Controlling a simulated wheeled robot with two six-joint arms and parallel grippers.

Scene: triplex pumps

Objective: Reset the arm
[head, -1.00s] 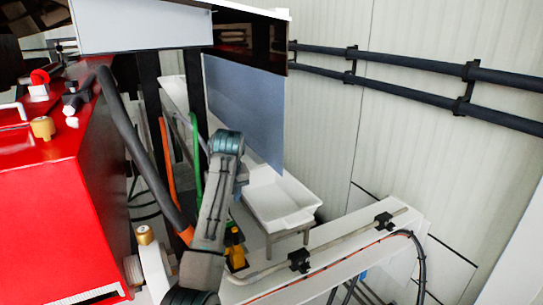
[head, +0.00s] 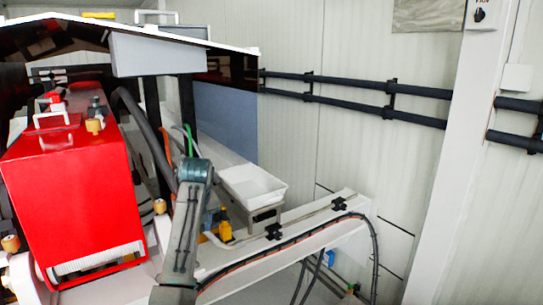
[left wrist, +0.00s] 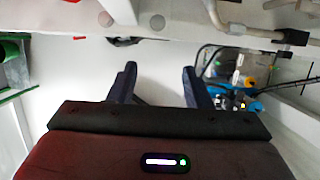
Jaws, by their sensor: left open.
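My grey arm (head: 186,225) rises from the bottom of the head view to a dark joint in front of the white frame. Its gripper cannot be made out there. In the left wrist view my left gripper (left wrist: 159,70) has its two dark fingers apart, with nothing between them. A pale surface lies beyond the fingers. My right gripper is in neither view.
A red pump housing (head: 75,200) stands left of the arm. A white tray (head: 252,186) sits behind the arm, near a yellow bottle (head: 225,228). A white beam (head: 285,245) with pipe and cables runs to the right. Black rails (head: 350,104) line the wall.

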